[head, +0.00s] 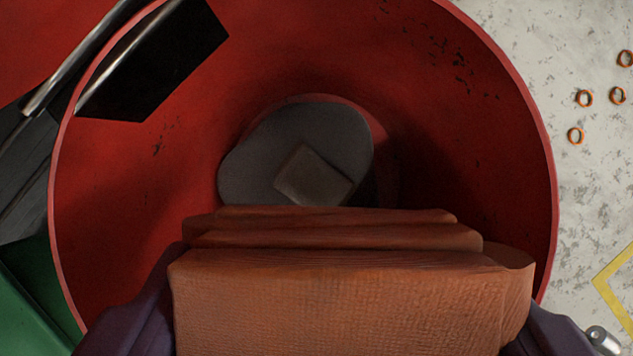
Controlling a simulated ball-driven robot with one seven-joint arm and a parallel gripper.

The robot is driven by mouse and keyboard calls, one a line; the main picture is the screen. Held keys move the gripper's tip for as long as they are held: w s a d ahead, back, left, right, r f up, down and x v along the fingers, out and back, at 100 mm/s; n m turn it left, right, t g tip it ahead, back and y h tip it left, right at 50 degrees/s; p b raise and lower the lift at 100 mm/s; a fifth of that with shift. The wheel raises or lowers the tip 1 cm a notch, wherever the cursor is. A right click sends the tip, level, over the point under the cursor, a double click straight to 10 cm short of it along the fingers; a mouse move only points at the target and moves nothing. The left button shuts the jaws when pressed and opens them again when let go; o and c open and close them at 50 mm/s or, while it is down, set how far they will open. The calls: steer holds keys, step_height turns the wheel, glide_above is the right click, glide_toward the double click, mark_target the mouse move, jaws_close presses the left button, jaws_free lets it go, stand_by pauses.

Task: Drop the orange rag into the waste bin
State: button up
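The orange rag (335,305) is a thick folded bundle at the bottom middle of the head view. My gripper (345,285) is shut on it, with a dark purple finger at the rag's left and another at its right. The red waste bin (470,130) is seen from above, its round mouth filling most of the view. The rag is over the near part of the bin's mouth and hides the near rim. Its height above the rim cannot be told.
Inside the bin, a dark grey rounded piece (250,165) and a small brownish square (313,177) lie at the bottom. Several copper rings (584,98) lie on the speckled floor (600,200) at right, near a yellow line (612,283).

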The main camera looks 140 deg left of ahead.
steer(key=o, duration=1.1)
steer(key=shift+c, duration=0.2)
steer(key=shift+r, duration=0.1)
steer(key=p+v, duration=0.4)
steer(key=v, duration=0.3)
steer(key=shift+s+r, duration=0.15)
steer(key=shift+r, duration=0.15)
